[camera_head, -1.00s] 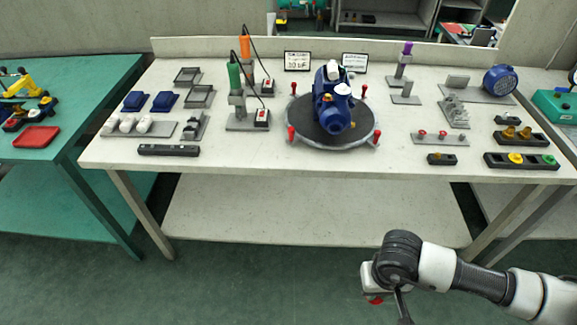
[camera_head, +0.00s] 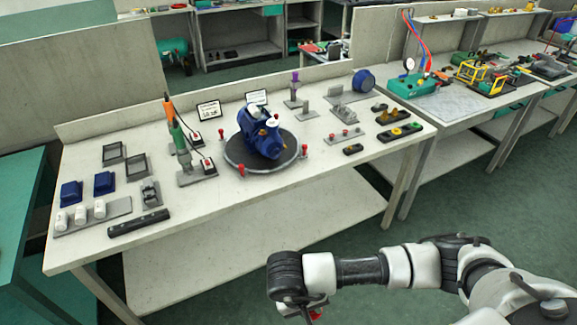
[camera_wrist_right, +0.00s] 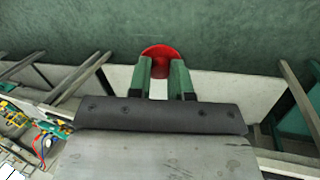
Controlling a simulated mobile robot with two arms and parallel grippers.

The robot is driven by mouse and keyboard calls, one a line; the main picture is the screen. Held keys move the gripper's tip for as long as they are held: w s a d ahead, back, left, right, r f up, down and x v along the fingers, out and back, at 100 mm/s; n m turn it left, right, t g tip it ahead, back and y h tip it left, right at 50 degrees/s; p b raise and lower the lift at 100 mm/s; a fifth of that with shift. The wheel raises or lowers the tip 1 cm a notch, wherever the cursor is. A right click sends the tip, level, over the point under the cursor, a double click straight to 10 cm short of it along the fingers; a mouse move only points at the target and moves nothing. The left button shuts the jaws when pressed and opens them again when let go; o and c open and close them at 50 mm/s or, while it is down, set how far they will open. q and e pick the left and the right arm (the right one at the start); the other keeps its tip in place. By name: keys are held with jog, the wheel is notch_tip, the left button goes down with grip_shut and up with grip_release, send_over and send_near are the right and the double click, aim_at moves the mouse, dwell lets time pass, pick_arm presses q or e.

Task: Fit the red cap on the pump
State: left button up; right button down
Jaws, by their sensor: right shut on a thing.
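The pump (camera_head: 268,141) is blue with white parts on top. It stands on the round dark turntable (camera_head: 238,163) on the pale workbench. My right gripper (camera_head: 310,314) is low in front of the bench, well away from the pump. In the right wrist view its two green fingers (camera_wrist_right: 160,68) are shut on a round red cap (camera_wrist_right: 159,50), which sticks out past the fingertips. In the head view only a bit of red shows at the gripper. My left gripper is not in view.
Several red pegs (camera_head: 305,150) stand around the turntable. A plate with small red parts (camera_head: 346,135) lies to its right. Blue blocks (camera_head: 71,192), white cylinders (camera_head: 80,214) and a black bar (camera_head: 138,223) are at the left. Green floor is free between my arm and the bench.

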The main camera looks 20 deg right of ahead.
jog(key=w+a+r+m+g+y, duration=0.25)
jog(key=w+m+y, duration=0.35)
jog(key=m, duration=0.9)
jog(key=w+a+r+m+g+y, duration=0.1)
jog(key=w+a+r+m+y, duration=0.25)
jog(key=m+y, duration=0.85)
jog(key=w+d+r+m+t+h, duration=0.1)
jog(key=w+d+m+t+h, duration=0.1)
jog(key=d+m+t+h, duration=0.4)
jog(key=w+d+r+m+t+h, duration=0.1)
jog(key=d+m+t+h, duration=0.5)
jog(key=d+m+t, duration=0.9)
jog(key=w+m+t, duration=0.1)
jog(key=m, duration=0.2)
jog(key=shift+d+h, duration=0.15)
jog(key=shift+h, duration=0.25)
